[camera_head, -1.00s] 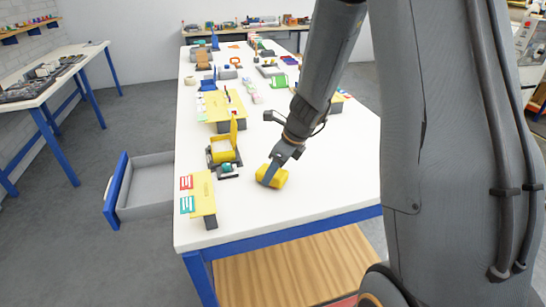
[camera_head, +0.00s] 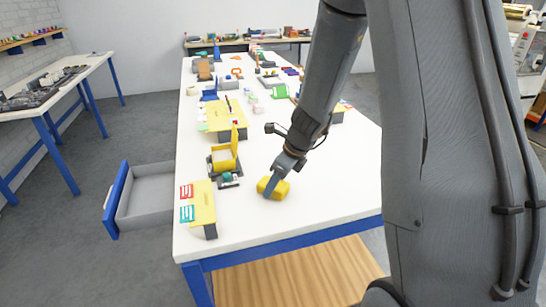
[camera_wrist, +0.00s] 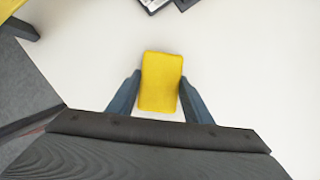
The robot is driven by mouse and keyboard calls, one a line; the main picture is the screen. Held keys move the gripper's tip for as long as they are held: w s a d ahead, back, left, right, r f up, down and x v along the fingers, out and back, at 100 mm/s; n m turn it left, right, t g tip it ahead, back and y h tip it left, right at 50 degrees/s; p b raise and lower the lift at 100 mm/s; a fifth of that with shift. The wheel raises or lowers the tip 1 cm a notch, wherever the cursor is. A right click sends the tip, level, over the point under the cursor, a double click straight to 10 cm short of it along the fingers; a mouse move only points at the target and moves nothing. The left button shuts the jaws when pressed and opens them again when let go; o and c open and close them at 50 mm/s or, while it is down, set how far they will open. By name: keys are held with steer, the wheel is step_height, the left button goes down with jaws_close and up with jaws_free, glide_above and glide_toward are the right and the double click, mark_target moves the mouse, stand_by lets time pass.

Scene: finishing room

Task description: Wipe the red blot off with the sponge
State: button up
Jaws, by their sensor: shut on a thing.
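The sponge (camera_head: 279,187) is a yellow block near the front of the white table (camera_head: 300,215). My gripper (camera_head: 272,187) is shut on it, coming down from above. In the wrist view the sponge (camera_wrist: 161,82) sits between the two fingers of my gripper (camera_wrist: 160,95), one on each side. It is at or close to the tabletop; I cannot tell if it touches. No red blot shows on the bare tabletop in either view; the part under the sponge is hidden.
A yellow stand (camera_head: 203,204) with red and teal labels is at the table's front left. A yellow device (camera_head: 224,158) stands behind it. An open grey drawer (camera_head: 146,190) juts out left of the table. The tabletop right of the sponge is clear.

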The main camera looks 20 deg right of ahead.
steer(key=shift+w+r, duration=0.1)
steer(key=shift+w, duration=0.25)
steer(key=shift+w+r+p, duration=0.1)
steer(key=shift+r+p, duration=0.25)
steer(key=shift+p, duration=0.3)
steer(key=shift+s+r+p, duration=0.25)
steer(key=shift+r+p, duration=0.5)
steer(key=shift+r, duration=0.35)
steer(key=shift+w+r+p, duration=0.15)
steer(key=shift+r+p, duration=0.1)
steer(key=shift+p, duration=0.1)
step_height(320, 180, up, 4)
steer(key=p, duration=0.5)
steer(key=shift+r, duration=0.25)
